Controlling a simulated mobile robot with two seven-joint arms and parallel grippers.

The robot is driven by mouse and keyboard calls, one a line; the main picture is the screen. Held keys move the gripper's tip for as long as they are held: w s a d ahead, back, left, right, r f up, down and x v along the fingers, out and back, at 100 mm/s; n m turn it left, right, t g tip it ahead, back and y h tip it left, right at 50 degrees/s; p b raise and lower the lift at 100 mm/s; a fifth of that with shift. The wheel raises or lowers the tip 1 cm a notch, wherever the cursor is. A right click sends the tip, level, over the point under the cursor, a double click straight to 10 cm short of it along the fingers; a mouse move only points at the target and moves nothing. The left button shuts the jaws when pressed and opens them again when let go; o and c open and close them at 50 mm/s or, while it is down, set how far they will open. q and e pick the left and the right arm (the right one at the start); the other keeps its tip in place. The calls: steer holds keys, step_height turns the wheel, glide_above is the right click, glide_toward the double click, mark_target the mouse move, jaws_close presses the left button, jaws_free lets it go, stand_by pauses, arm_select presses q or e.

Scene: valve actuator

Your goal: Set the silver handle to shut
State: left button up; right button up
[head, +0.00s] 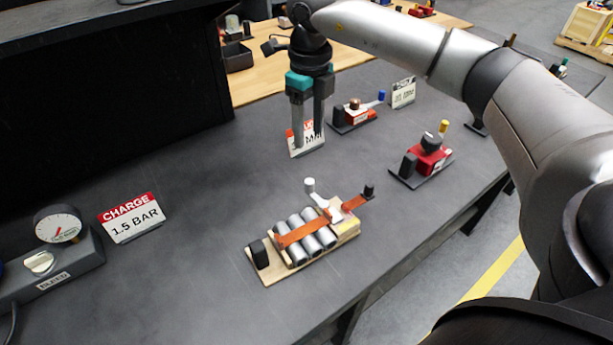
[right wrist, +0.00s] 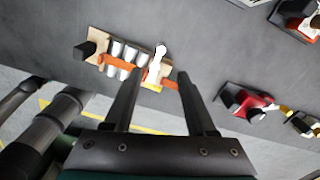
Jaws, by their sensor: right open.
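A valve actuator on a pale wooden base (head: 262,276) lies on the dark table, with silver cylinders and an orange bar across them. A silver-white handle (head: 320,199) with a pale round knob rises from its right part. The handle also shows in the right wrist view (right wrist: 157,64), between the lines of my fingers. My right gripper (head: 309,143) is open and empty, pointing down behind the actuator and apart from it. My left gripper is not in view.
A red actuator (head: 430,158) and an orange-white one (head: 356,113) stand to the right and behind. A charge sign (head: 131,218), a gauge (head: 58,224) and a bleed box (head: 45,275) are at left. Another sign (head: 305,139) is partly hidden behind my right fingers. The table around the actuator is clear.

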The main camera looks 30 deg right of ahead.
mark_target(310, 181)
step_height(310, 181, down, 15)
steer(key=shift+d, duration=0.1)
stand_by(0.4)
jaws_close()
stand_by(0.4)
